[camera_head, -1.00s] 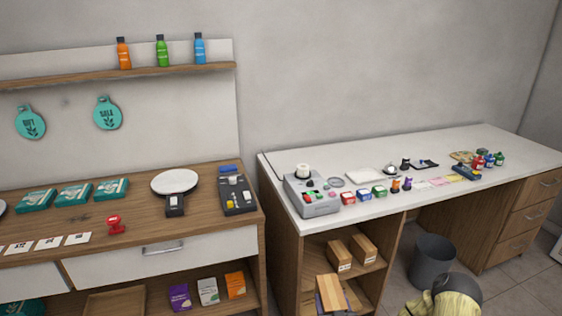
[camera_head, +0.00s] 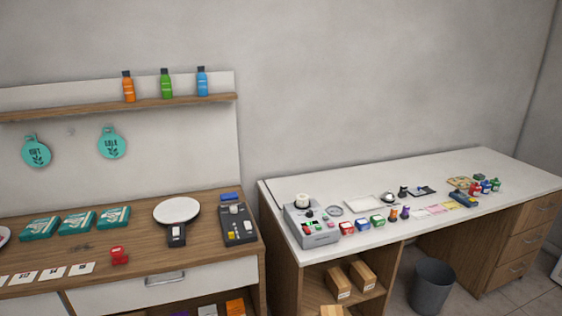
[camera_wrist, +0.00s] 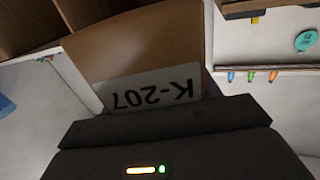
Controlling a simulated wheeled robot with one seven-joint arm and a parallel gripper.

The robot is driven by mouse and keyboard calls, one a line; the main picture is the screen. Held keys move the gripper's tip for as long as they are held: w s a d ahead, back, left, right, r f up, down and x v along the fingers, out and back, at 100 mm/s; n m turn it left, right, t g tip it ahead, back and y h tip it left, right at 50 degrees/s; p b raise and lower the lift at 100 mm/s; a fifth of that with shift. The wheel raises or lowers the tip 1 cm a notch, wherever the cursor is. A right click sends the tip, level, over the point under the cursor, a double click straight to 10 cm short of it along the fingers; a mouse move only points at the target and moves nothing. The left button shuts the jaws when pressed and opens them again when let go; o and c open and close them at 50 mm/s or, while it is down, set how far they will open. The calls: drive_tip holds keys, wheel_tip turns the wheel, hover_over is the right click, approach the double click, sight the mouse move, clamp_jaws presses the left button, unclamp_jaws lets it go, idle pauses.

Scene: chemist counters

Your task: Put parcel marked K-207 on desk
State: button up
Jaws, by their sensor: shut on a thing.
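My gripper (camera_wrist: 165,140) is shut on a brown cardboard parcel (camera_wrist: 150,45) in the wrist view. Its white label reads K-207, upside down in that view. The fingertips are hidden behind the dark gripper body. Neither the gripper nor this parcel shows in the head view. A white-topped desk (camera_head: 430,180) with wooden sides stands at the right in the head view. Its back half is mostly bare.
Along the desk's front are a grey device (camera_head: 312,230), small coloured boxes and bottles, and papers. Other brown parcels (camera_head: 362,275) sit on the shelf under it. A grey bin (camera_head: 432,287) stands below. A wooden counter (camera_head: 100,250) at left holds teal boxes and a round white plate.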

drive_tip(key=s+f, duration=0.1)
drive_tip(key=f, duration=0.1)
drive_tip(key=s+f, duration=0.2)
drive_tip(key=shift+s+f, duration=0.1)
drive_tip(key=shift+s, duration=0.1)
drive_tip(key=shift+s+f, duration=0.15)
drive_tip(key=shift+s, duration=0.05)
drive_tip(key=shift+a, duration=0.15)
idle(0.5)
